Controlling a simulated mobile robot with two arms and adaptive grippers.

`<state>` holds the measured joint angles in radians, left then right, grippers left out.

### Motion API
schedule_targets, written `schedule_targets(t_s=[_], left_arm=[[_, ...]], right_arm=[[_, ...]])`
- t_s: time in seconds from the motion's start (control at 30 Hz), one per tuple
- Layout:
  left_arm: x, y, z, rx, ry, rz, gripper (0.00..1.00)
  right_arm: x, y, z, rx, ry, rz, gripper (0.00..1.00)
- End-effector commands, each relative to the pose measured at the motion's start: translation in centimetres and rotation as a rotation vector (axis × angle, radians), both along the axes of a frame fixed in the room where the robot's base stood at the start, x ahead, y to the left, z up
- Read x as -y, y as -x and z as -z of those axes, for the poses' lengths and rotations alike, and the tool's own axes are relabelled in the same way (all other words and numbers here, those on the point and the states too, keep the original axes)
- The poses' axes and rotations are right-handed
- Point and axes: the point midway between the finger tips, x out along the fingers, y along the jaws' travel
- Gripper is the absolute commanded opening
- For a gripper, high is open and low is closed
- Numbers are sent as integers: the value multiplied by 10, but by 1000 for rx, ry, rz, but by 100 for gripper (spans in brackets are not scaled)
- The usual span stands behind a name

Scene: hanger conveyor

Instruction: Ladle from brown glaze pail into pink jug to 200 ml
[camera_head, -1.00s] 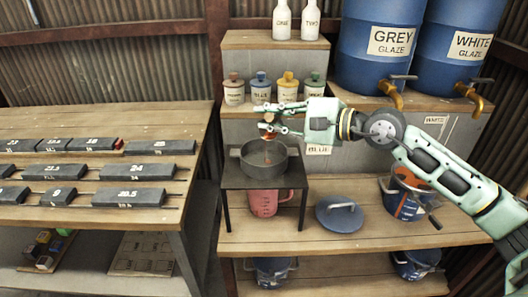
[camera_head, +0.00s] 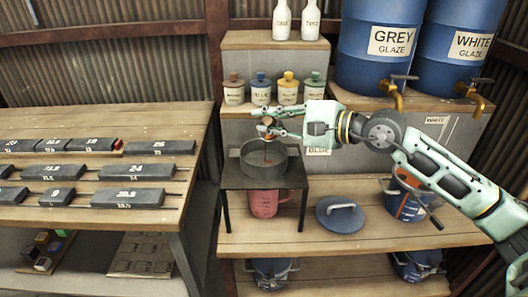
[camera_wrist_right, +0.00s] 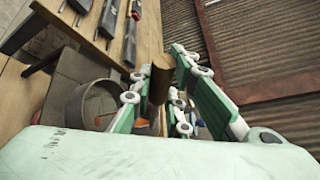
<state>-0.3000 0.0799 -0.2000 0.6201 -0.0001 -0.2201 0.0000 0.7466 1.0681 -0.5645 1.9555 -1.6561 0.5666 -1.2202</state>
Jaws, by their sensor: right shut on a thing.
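My right gripper (camera_head: 268,123) is shut on a brown handle (camera_wrist_right: 160,78), which looks like the ladle's. It is above a grey round vessel (camera_head: 250,163) on a black stand (camera_head: 232,181). An orange-brown patch shows inside the vessel; I cannot tell whether it is the ladle's bowl or glaze. The vessel also shows in the right wrist view (camera_wrist_right: 75,104). The pink jug (camera_head: 264,204) stands under the stand; its fill level cannot be read. The blue pail with orange-brown glaze marks (camera_head: 408,208) stands right on the bench, partly behind my right arm. My left gripper is out of view.
A blue lid (camera_head: 340,216) lies on the bench (camera_head: 330,242) between jug and pail. Several small labelled bottles (camera_head: 261,92) stand on a step behind the gripper. Blue barrels (camera_head: 382,45) with taps stand behind my arm. A table with grey blocks (camera_head: 135,198) is left.

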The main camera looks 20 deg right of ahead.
Motion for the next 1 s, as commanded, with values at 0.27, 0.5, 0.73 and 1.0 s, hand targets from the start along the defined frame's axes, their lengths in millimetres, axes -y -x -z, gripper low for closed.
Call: schedule_targets(t_s=[0.27,0.5,0.73,1.0], left_arm=[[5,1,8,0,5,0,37],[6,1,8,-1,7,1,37],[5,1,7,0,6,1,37],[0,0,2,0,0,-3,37]], right_arm=[[-3,3,4,29,32,0,0],[-3,3,4,30,33,0,0],[5,-4,-3,-16,-26,4,0],[32,-27,-29,-209,-268,2,0]])
